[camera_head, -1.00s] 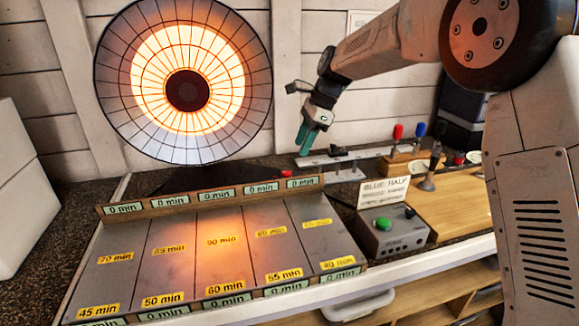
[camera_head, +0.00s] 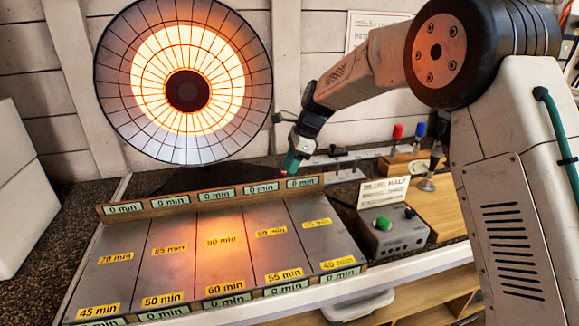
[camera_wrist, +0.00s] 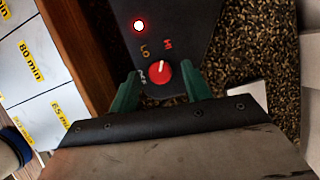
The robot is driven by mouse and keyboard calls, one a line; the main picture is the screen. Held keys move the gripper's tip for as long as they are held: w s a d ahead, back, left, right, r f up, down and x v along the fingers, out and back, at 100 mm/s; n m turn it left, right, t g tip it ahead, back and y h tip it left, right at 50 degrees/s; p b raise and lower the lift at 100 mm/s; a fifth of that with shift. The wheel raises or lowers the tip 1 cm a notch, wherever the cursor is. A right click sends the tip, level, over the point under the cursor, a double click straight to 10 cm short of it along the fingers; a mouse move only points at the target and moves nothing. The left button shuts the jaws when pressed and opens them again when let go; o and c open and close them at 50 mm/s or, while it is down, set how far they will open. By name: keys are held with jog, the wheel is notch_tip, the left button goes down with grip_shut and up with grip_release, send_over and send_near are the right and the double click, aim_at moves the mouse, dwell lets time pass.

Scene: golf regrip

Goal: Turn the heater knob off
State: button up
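The round heater (camera_head: 220,75) glows orange at the back left in the head view. In the wrist view, its red knob (camera_wrist: 158,76) sits on a dark panel (camera_wrist: 185,20), with a white pointer mark directed roughly at the top of the picture. A red lamp (camera_wrist: 139,25) on the panel is lit. My gripper (camera_wrist: 160,78) is open, its green fingers apart on either side of the knob. I cannot tell whether they touch it. In the head view, my gripper (camera_head: 291,163) hides the knob.
A sloping board (camera_head: 190,260) with minute labels lies before the heater, with a raised wooden rail (camera_head: 215,203) at its back. A grey box with a green button (camera_head: 383,224) and a sign (camera_head: 384,192) stand to the right. Red and blue handled clamps (camera_head: 397,133) stand behind.

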jog(key=c, duration=0.9)
jog(key=shift+n, duration=0.4)
jog(key=n, duration=0.1)
jog(key=n+g, duration=0.1)
jog(key=n, duration=0.1)
jog(key=n+g, duration=0.1)
jog(key=shift+w+a+n+h, duration=0.1)
jog(key=shift+w+n+h, duration=0.2)
jog(key=shift+h, duration=0.1)
jog(key=n+g+h, duration=0.1)
jog(key=n, duration=0.3)
jog(key=shift+a+n, duration=0.15)
jog(key=shift+n, duration=0.15)
jog(key=n+h, duration=0.1)
jog(key=n, duration=0.1)
jog(key=n+h, duration=0.1)
jog(key=n, duration=0.1)
jog(key=shift+w+a+n+g, duration=0.2)
jog(key=shift+n+g, duration=0.1)
jog(key=shift+g, duration=0.1)
jog(key=shift+s+a+r+n+h, duration=0.1)
jog(key=shift+n+h, duration=0.35)
jog(key=shift+n, duration=0.8)
jog(key=shift+a+n+h, duration=0.1)
jog(key=shift+n+h, duration=0.35)
jog(key=shift+n, duration=0.8)
